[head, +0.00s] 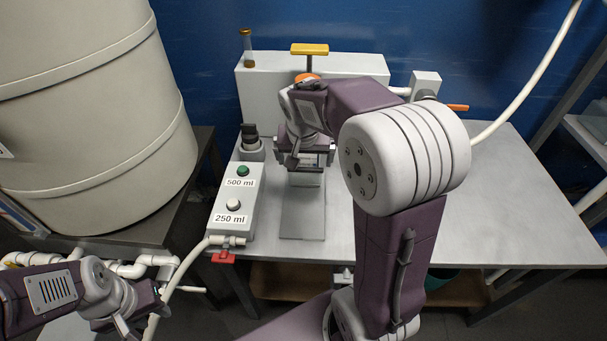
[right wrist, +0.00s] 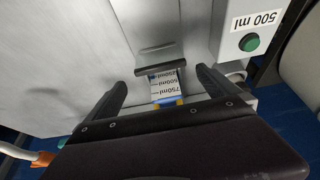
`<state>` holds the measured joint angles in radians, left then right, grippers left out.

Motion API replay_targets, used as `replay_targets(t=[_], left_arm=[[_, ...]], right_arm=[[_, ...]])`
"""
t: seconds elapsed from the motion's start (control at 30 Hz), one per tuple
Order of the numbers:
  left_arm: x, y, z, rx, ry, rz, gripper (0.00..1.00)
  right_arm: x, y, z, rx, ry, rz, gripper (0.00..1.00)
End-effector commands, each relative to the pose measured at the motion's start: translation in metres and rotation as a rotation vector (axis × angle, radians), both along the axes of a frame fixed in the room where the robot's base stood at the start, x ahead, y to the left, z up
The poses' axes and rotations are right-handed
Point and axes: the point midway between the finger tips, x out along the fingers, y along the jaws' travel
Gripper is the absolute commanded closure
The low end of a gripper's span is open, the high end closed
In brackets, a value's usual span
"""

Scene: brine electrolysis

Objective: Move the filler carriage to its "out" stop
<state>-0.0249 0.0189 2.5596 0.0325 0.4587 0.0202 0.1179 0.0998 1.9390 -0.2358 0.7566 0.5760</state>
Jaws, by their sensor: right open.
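My right gripper (head: 307,162) is over the grey table, in front of the white filler housing (head: 260,80). In the right wrist view the right gripper (right wrist: 168,90) is open. A dark crossbar (right wrist: 155,70) lies between and just ahead of its fingers, with no visible contact. A white volume scale (right wrist: 167,85) shows beside the bar. A flat grey strip (head: 302,210) runs toward the table's front edge. I cannot tell which part is the carriage; my arm and gripper hide much of it. My left gripper (head: 135,318) is low at the left, and its fingers are unclear.
A control box (head: 222,232) with a green button (head: 242,171) and a white button (head: 233,204) stands left of the strip. A yellow T-handle (head: 310,49) rises at the back. A large beige drum (head: 90,120) stands left. The table's right side (head: 510,215) is clear.

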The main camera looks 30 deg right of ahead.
Motion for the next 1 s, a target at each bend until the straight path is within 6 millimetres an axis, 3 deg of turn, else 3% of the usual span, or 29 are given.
replay_targets(t=[0.1,0.3,0.7,1.0], left_arm=[[0.0,0.0,-0.012,0.0,0.0,0.0,0.64],[0.0,0.0,-0.022,0.0,0.001,0.0,0.64],[0.0,0.0,-0.023,0.0,0.001,0.0,0.64],[0.0,0.0,-0.023,0.0,0.001,0.0,0.64]], right_arm=[[0.008,-0.006,-0.029,0.001,0.004,-0.001,0.0],[0.02,-0.013,-0.062,0.0,0.002,0.001,0.0],[0.025,-0.015,-0.072,0.001,0.0,0.0,0.0],[0.025,-0.015,-0.071,0.0,0.0,0.001,0.82]])
